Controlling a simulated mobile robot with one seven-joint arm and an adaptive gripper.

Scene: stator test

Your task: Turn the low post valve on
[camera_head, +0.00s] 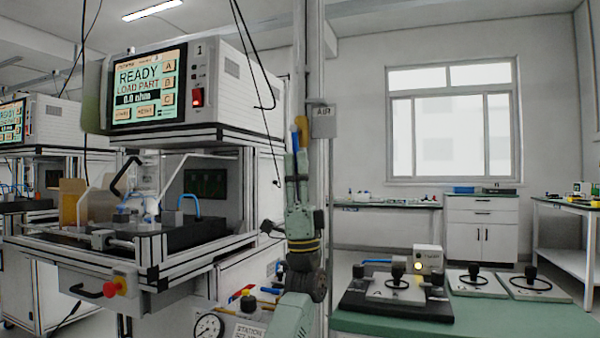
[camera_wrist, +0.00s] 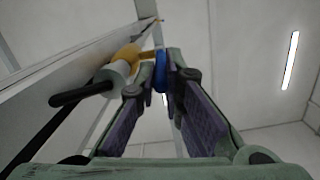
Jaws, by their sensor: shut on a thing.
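A valve with a blue handle (camera_wrist: 160,72) and a brass-coloured body (camera_wrist: 127,54) is on the grey post (camera_head: 318,190), seen from below in the wrist view. In the head view the blue handle (camera_head: 302,128) shows small, just left of the AIR sign (camera_head: 324,122). My gripper (camera_wrist: 159,85) points upward, its purple-padded fingers on both sides of the blue handle and shut on it. In the head view my gripper (camera_head: 298,160) stands upright in front of the post and hides part of it. The handle's exact angle is hard to tell.
A test station with a READY screen (camera_head: 149,88) stands at the left. Below it are a pressure gauge (camera_head: 208,327) and some coloured fittings. A green bench (camera_head: 480,318) with several fixtures is at the right. A black-tipped grey cylinder (camera_wrist: 82,92) lies left of my fingers.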

